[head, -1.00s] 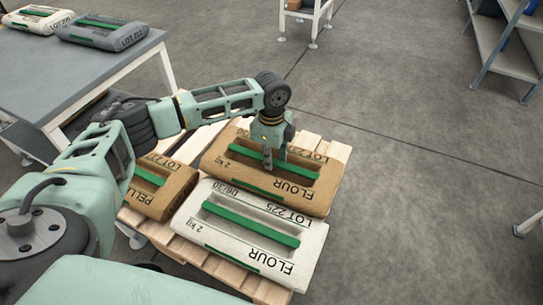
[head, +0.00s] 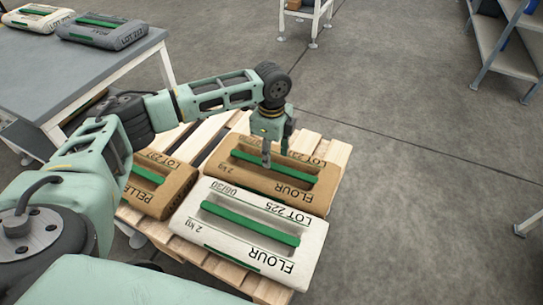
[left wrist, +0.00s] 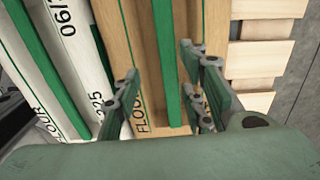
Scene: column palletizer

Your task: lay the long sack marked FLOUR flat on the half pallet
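A brown sack marked FLOUR (head: 255,181) lies flat on the wooden half pallet (head: 334,152), behind a white sack marked FLOUR (head: 245,255). The brown sack has a green strap handle across a recess in its top; the strap also shows in the left wrist view (left wrist: 166,55). My left gripper (head: 275,157) is over that handle. In the left wrist view my left gripper (left wrist: 163,92) has its fingers apart, one on each side of the strap, with gaps visible. The underside of the brown sack is hidden. My right gripper is not in view.
A brown sack marked PELLE… (head: 150,196) lies at the pallet's left. A grey table (head: 80,85) at upper left holds a grey sack (head: 102,30) and a pale sack (head: 38,17). A shelf (head: 505,50) stands at upper right. The floor right of the pallet is clear.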

